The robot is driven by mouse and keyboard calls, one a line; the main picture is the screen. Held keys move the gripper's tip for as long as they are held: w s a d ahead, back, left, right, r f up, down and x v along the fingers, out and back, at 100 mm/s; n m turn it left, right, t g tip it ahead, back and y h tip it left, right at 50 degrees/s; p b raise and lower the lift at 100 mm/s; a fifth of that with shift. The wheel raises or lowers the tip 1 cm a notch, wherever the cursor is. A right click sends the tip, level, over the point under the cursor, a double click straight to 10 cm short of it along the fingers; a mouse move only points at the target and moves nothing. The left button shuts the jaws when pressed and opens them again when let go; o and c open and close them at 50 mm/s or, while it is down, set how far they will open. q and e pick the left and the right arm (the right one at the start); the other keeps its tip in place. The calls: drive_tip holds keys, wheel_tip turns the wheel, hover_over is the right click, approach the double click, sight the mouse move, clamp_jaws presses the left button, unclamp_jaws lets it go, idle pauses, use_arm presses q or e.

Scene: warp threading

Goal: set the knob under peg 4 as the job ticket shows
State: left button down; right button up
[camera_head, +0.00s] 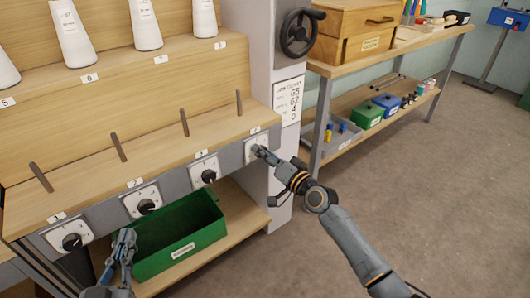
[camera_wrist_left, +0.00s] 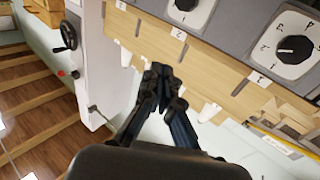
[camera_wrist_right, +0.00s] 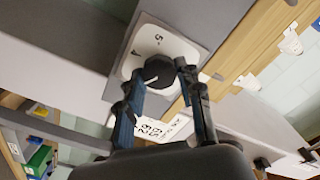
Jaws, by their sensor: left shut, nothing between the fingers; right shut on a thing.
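The dial plate under peg 4 (camera_head: 251,156) sits at the right end of the grey rail, below the upright peg (camera_head: 239,103). My right gripper (camera_head: 262,152) is shut on its black knob (camera_wrist_right: 158,68); the fingers cover much of the plate. In the right wrist view, 5 and 4 show on the plate; the pointer's setting cannot be read. The job ticket (camera_head: 290,102) hangs on the white post at the right. Its large lines look like G5, G2, 4 and 0, but are small. My left gripper (camera_head: 126,240) is shut and empty, in front of the green bin.
Three other knobs, under peg 1 (camera_head: 72,241), peg 2 (camera_head: 147,206) and peg 3 (camera_head: 208,175), line the rail. A green bin (camera_head: 180,252) stands on the shelf below. White cones stand on the upper ledge. A black handwheel (camera_head: 299,32) juts from the post.

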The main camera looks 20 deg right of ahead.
use_arm(q)
drive_tip(key=s+a+f+g+y+p, duration=0.2)
drive_tip(key=f+g, duration=0.3)
drive_tip(key=f, duration=0.4)
drive_tip(key=shift+s+f+g, duration=0.25)
drive_tip(key=shift+s+g, duration=0.15)
drive_tip(key=shift+s, duration=0.15)
use_arm(e)
drive_tip(key=shift+f+m, duration=0.2)
drive_tip(key=shift+m, duration=5.5)
use_arm(q)
drive_tip(key=shift+a+f, duration=0.1)
drive_tip(key=shift+a, duration=0.05)
use_arm(e)
drive_tip(key=o, duration=1.1)
drive_tip(key=shift+o, duration=0.2)
drive_tip(key=shift+d, duration=0.1)
drive_tip(key=v, duration=1.2)
